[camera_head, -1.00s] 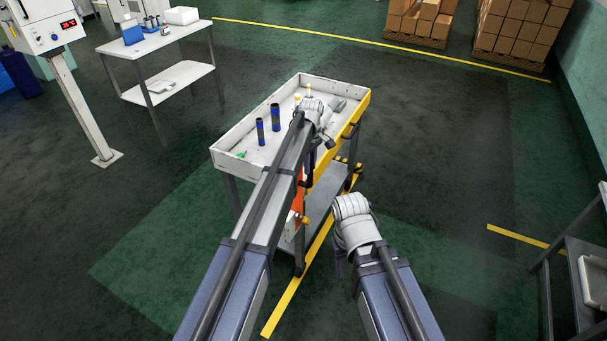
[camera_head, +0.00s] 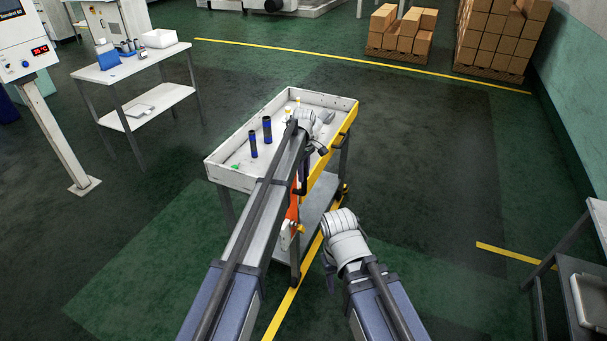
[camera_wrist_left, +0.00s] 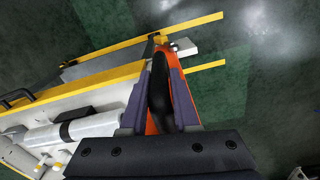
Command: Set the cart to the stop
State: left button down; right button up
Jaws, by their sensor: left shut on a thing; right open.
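The cart (camera_head: 224,180) has a white tray top with a yellow right edge and a grey lower shelf. An orange piece (camera_head: 292,212) with a black grip hangs at its near right side. My left gripper (camera_head: 304,178) reaches over the tray to it. In the left wrist view, my left gripper (camera_wrist_left: 157,112) is shut on the black grip (camera_wrist_left: 159,85), with the orange piece (camera_wrist_left: 183,98) around it. My right gripper (camera_head: 330,272) is open beside the cart's near right side, its fingers mostly hidden. I cannot make out the stop.
Dark bottles (camera_head: 267,130) stand in the tray. A yellow floor line (camera_head: 281,316) runs under the cart's right side. A white side table (camera_head: 150,62) stands at left, box pallets (camera_head: 400,32) at the back, and a grey bench (camera_head: 570,268) at right. The floor beyond the cart is clear.

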pick_arm(q)
jog(key=shift+w+d, duration=0.1)
dwell(0.3)
jog(key=c, duration=0.7)
grip_release()
jog(key=shift+r, duration=0.1)
notch_tip(320, 180, up, 8)
jog(key=p, duration=0.8)
jog(key=shift+f, duration=0.2)
